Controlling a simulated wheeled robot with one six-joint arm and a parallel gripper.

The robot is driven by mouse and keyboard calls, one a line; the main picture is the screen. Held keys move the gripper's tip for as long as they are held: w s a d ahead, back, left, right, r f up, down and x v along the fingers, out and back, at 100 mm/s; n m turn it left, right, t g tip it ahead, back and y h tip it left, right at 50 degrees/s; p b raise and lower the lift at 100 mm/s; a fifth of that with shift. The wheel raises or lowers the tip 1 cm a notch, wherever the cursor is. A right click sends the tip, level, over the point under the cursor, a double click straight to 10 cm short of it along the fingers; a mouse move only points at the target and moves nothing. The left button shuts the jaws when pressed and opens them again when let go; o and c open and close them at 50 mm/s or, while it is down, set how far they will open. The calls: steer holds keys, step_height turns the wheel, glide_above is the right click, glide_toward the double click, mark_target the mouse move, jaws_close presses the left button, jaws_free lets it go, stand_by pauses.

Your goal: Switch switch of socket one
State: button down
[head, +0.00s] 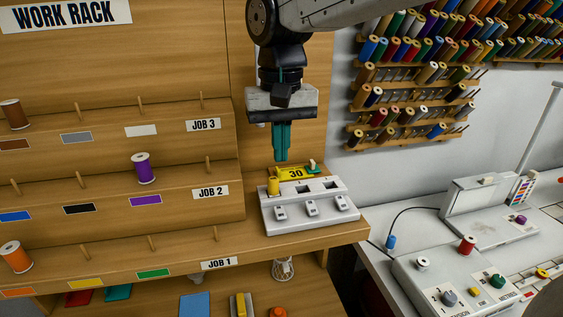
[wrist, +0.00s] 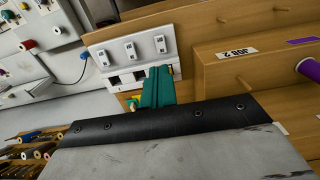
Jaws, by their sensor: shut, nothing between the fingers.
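The white socket block (head: 310,208) stands on the wooden rack's right end. It has three small switches along its front: left (head: 280,212), middle (head: 311,208) and right (head: 342,202). No socket numbers are readable. A yellow plug-like piece (head: 273,187) stands at the left socket; the other two show dark openings. My gripper (head: 281,156) is shut and empty, its teal fingers pointing down above the block's back left. I cannot tell which way the switches are set.
A yellow tag marked 30 (head: 296,174) lies behind the block, with a small green and white piece (head: 312,167) beside it. The stepped JOB rack with a purple spool (head: 144,168) rises to the left. A white machine (head: 450,270) stands at the right.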

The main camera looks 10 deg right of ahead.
mark_target(281, 211)
step_height(281, 211, down, 13)
steer(key=shift+r, duration=0.2)
stand_by(0.3)
steer(key=shift+s+f, duration=0.4)
steer(key=shift+f, duration=0.1)
steer(key=shift+w, duration=0.15)
steer(key=shift+w+r, duration=0.2)
steer(key=shift+w, duration=0.35)
steer(key=shift+w, duration=0.1)
